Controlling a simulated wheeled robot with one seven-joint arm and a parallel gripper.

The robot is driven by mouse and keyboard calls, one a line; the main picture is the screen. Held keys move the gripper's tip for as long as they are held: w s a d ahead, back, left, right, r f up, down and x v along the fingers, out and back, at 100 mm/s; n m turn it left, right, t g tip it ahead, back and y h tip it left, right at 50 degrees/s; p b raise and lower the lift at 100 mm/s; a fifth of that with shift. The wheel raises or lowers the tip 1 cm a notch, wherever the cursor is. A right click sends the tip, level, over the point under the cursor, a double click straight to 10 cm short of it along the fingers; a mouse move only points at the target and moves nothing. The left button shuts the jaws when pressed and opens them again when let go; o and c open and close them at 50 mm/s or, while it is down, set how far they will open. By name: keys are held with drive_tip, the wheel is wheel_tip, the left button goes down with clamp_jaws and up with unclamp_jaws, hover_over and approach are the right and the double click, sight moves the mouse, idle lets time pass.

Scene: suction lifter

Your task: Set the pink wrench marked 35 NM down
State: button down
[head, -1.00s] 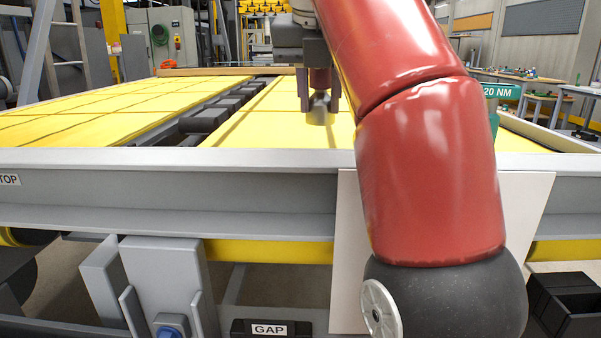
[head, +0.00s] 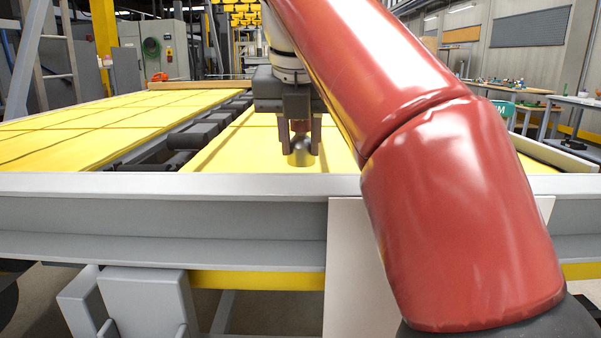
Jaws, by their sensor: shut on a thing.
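My gripper (head: 300,148) points down over the yellow surface behind the grey front beam. I take this for the pink wrench; no 35 NM marking is legible, and most of the tool is hidden by the fingers. The metal end appears against the yellow surface (head: 235,150); I cannot tell whether it touches it.
The grey beam (head: 150,215) runs across the front. Dark rollers (head: 195,135) lie left of the gripper, with another yellow panel (head: 80,130) beyond.

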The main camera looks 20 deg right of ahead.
sight(298, 132)
drive_tip(key=shift+f+b, duration=0.35)
drive_tip(key=shift+f, duration=2.3)
drive_tip(key=c, duration=1.3)
unclamp_jaws()
drive_tip(key=shift+f, duration=0.1)
drive_tip(key=shift+o, duration=1)
drive_tip(key=shift+f+b, duration=0.3)
drive_tip(key=shift+b, duration=0.3)
drive_tip(key=p+v, duration=0.2)
drive_tip(key=v, duration=0.5)
drive_tip(key=shift+r, duration=0.2)
drive_tip(key=shift+s+a+r, duration=0.15)
drive_tip(key=shift+s+r, duration=0.05)
drive_tip(key=shift+r, duration=0.2)
